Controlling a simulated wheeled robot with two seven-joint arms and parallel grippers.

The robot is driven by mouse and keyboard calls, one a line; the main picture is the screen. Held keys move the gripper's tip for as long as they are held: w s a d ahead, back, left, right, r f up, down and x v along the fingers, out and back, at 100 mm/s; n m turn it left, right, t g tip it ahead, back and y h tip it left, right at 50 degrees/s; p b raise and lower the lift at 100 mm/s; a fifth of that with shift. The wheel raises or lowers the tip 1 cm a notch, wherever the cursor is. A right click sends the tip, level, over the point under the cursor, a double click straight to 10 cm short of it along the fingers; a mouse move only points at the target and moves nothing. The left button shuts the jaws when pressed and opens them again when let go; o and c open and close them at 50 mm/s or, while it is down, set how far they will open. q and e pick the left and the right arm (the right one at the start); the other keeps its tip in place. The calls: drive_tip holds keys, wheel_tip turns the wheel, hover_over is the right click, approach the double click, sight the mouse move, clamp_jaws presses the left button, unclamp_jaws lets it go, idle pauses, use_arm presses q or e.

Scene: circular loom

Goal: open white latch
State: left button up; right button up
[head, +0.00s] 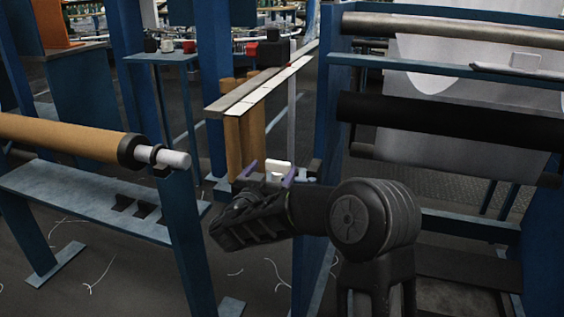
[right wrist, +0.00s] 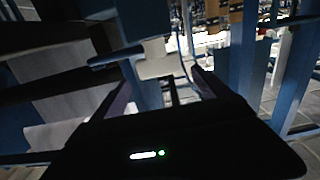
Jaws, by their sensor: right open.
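A small white latch piece (head: 279,167) shows in the head view just beyond my right gripper, partly hidden behind it. In the right wrist view a pale white piece (right wrist: 157,62), which looks like the same latch, sits ahead of the fingers beside a blue post. My right gripper (head: 270,174) is open, with its purple fingertips on either side of the white piece in the head view. In the right wrist view the open fingers (right wrist: 164,92) point toward it. I cannot tell whether they touch it. My left gripper is not in view.
A brown roll (head: 62,136) on a blue stand is at the left. A black roller (head: 450,123) and white sheet material are at the right. Another white block (head: 525,61) sits on the right frame. Blue posts stand close around my right arm. Loose threads lie on the floor.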

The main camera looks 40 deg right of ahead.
sight(279, 162)
drive_tip(key=b+x, duration=0.2)
drive_tip(key=x, duration=0.5)
drive_tip(key=shift+f, duration=0.2)
drive_tip(key=shift+w+d, duration=0.25)
drive_tip(key=shift+d, duration=0.05)
drive_tip(key=shift+r, duration=0.1)
drive_tip(key=shift+c, duration=0.4)
clamp_jaws()
